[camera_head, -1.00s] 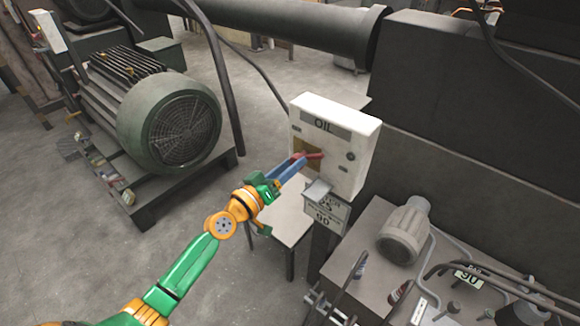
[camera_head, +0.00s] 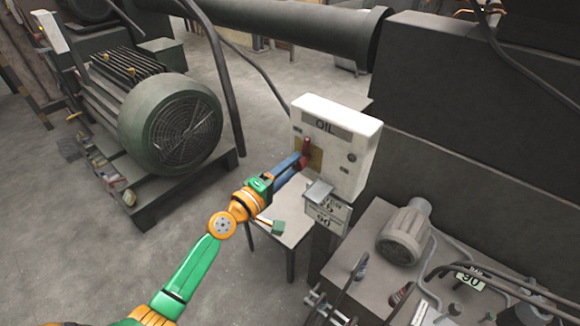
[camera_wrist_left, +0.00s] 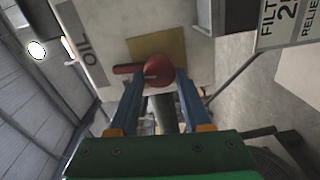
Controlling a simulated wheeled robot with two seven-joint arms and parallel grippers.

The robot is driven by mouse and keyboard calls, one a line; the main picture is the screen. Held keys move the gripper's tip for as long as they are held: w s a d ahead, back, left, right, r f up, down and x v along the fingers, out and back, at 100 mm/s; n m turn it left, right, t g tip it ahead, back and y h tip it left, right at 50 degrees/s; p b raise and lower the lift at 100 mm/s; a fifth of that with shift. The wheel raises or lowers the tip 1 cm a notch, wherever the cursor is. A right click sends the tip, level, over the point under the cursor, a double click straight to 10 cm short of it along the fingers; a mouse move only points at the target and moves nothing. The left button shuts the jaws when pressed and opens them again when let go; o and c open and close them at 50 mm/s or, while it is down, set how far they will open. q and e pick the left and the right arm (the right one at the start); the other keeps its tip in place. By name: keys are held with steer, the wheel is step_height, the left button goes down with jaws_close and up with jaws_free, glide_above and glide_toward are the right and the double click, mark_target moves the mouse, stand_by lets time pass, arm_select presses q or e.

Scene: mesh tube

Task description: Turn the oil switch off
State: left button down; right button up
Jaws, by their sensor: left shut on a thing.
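The oil switch is a red knob with a short handle (camera_head: 307,147) on a yellow plate, on the front of a white box (camera_head: 363,148) marked OIL. In the head view the handle points upward, toward the OIL label. In the left wrist view the red handle (camera_wrist_left: 127,69) points left, toward the same label. My left gripper (camera_head: 299,164) reaches the box from the lower left. Its blue fingers are shut on the round red hub, one on each side, as the left wrist view (camera_wrist_left: 164,76) shows. My right gripper is not in view.
A large green motor (camera_head: 172,122) stands on a frame at the left. A small table (camera_head: 282,226) is below the box. A metal tank with pipes and a grey motor (camera_head: 404,232) is at the right. Open concrete floor lies left of the box.

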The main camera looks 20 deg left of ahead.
arm_select(q)
steer(key=shift+n, duration=0.6)
steer(key=shift+c, duration=1.7)
jaws_free()
steer(key=shift+d, duration=0.1)
steer(key=v, duration=0.7)
steer(key=shift+b, duration=0.45)
